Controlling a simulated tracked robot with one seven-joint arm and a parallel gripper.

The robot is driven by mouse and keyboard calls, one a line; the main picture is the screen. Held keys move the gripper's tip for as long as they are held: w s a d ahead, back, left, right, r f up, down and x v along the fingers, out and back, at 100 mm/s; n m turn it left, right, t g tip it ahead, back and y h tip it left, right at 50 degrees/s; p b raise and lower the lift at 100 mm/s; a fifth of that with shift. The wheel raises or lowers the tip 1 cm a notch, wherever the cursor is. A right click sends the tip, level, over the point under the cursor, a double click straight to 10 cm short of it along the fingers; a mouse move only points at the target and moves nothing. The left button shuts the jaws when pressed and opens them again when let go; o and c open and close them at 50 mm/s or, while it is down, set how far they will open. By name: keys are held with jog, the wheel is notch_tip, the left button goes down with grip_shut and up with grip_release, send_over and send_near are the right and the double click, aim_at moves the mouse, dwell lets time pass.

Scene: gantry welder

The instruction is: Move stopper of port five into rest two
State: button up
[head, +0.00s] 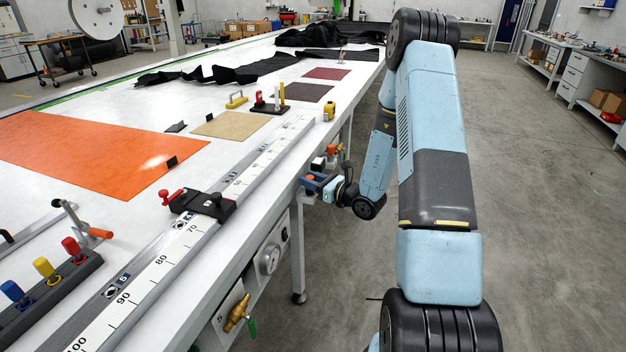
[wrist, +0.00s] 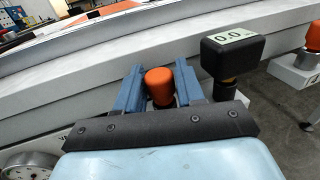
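An orange-red stopper (wrist: 160,82) stands between the two blue fingers of my gripper (wrist: 160,90) in the wrist view. The fingers lie close along both its sides; whether they press on it is hard to tell. Its lower part is hidden. In the head view my gripper (head: 314,184) is at the table's right side, below the top edge. An orange cap (head: 331,149) shows just beyond it. Another orange-red stopper (wrist: 314,38) sits on a white block marked 4 at the right of the wrist view. I cannot make out which fitting is rest two.
A black gauge reading 0.0 (wrist: 233,53) stands close right of my gripper. A round dial (head: 270,258) and a brass valve (head: 237,312) marked 5 are on the table's side. A long ruler rail (head: 172,250) runs along its edge. Open floor (head: 540,230) lies right.

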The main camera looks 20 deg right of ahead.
jog(key=o, duration=0.4)
jog(key=shift+o, duration=0.2)
jog(key=v, duration=1.4)
jog(key=s+a+r+n+g, duration=1.4)
jog(key=a+r+n, duration=0.1)
jog(key=r+n, duration=0.2)
jog(key=s+d+r+n+t+h, duration=0.2)
jog(key=s+d+r+n+h, duration=0.1)
jog(key=s+r+n+h, duration=0.2)
jog(key=s+d+r+n+t+h, duration=0.3)
jog(key=s+r+n+h, duration=0.3)
jog(key=s+r, duration=0.1)
jog(key=shift+d+r+t, duration=0.3)
jog(key=shift+d+r, duration=0.05)
jog(key=shift+r, duration=0.1)
